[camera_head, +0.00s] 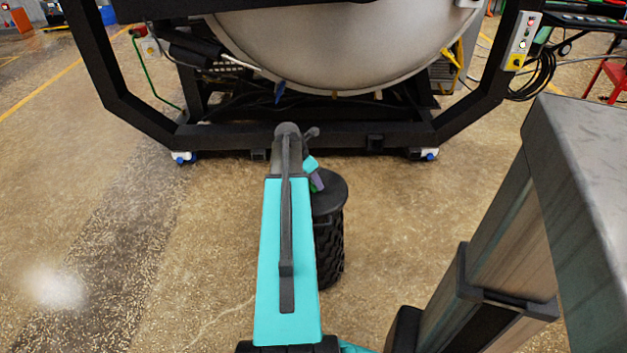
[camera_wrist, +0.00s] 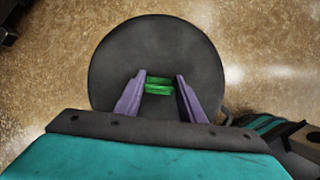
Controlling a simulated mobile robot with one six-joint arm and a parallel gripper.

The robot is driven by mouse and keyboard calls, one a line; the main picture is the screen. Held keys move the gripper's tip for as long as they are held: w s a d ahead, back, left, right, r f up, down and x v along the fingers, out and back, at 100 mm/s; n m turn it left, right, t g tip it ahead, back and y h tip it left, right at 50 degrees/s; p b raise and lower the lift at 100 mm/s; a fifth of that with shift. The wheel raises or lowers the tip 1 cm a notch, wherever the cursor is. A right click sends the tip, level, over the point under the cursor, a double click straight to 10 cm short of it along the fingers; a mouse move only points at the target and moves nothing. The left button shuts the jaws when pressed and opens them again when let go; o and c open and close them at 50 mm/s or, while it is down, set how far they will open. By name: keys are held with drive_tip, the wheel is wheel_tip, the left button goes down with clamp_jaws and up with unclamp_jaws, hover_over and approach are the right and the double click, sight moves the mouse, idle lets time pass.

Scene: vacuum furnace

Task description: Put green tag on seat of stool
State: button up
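The green tag (camera_wrist: 158,86) shows in the wrist view between the two purple fingers of my gripper (camera_wrist: 160,78), spanning the gap between them. My gripper appears shut on it. The stool has a round dark seat (camera_wrist: 155,45), which lies behind the fingers and the tag in the wrist view. In the head view the stool seat (camera_head: 329,199) is partly hidden by my arm, and my gripper (camera_head: 317,183) is at its left upper part. I cannot tell whether the tag touches the seat.
A large metal furnace vessel (camera_head: 335,45) in a black frame (camera_head: 340,137) stands just beyond the stool. A control box (camera_head: 523,38) is on the frame's right side. A red stool or stand (camera_head: 609,75) is at the far right. The floor left of the stool is clear.

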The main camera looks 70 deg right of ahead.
drive_tip(key=o, duration=0.3)
drive_tip(key=shift+r, duration=0.1)
drive_tip(key=p+v, duration=0.2)
drive_tip(key=v, duration=1)
idle(0.7)
